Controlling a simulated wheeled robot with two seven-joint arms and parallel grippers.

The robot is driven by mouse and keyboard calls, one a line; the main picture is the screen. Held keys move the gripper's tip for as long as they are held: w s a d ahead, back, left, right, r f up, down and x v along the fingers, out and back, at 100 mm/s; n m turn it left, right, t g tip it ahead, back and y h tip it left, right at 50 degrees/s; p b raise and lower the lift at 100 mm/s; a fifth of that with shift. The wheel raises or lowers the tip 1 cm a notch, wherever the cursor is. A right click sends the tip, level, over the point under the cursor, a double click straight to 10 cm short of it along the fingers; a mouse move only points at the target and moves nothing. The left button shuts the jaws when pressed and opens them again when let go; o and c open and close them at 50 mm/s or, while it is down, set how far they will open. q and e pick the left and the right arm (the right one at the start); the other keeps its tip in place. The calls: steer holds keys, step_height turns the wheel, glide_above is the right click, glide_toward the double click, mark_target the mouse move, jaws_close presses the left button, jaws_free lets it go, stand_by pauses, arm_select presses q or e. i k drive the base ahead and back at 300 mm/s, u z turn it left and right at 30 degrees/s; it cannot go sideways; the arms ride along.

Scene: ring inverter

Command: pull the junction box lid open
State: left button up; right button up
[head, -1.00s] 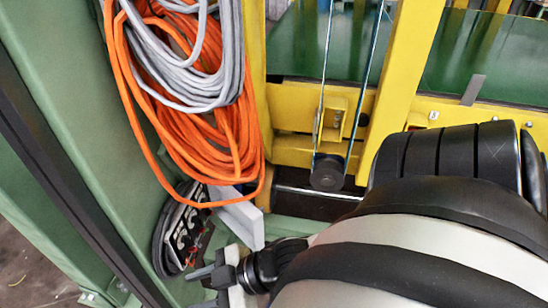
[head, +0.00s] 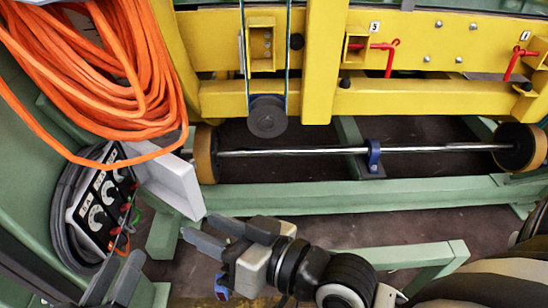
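The junction box (head: 97,213) is at the left, with a black and white dial panel facing me and small red and green parts on its right side. A light grey plate (head: 168,182), which looks like its lid, stands out from the box's right side at an angle. My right gripper (head: 197,227) comes in from the lower right. Its fingers are apart and empty, just below the plate's lower corner; I cannot tell whether they touch it. My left gripper (head: 118,272) is at the bottom left below the box, fingers apart and empty.
Orange cable coils (head: 120,80) hang above the box, and a loop crosses in front of it. A yellow frame (head: 420,100) and a metal axle (head: 310,151) lie behind. A green beam (head: 360,197) runs below the axle. Dark floor shows between the beams.

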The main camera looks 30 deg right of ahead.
mark_target(171, 179)
steer(key=z, duration=1.25)
steer(key=k, duration=0.9)
steer(key=u, duration=1.35)
steer(key=i, duration=0.5)
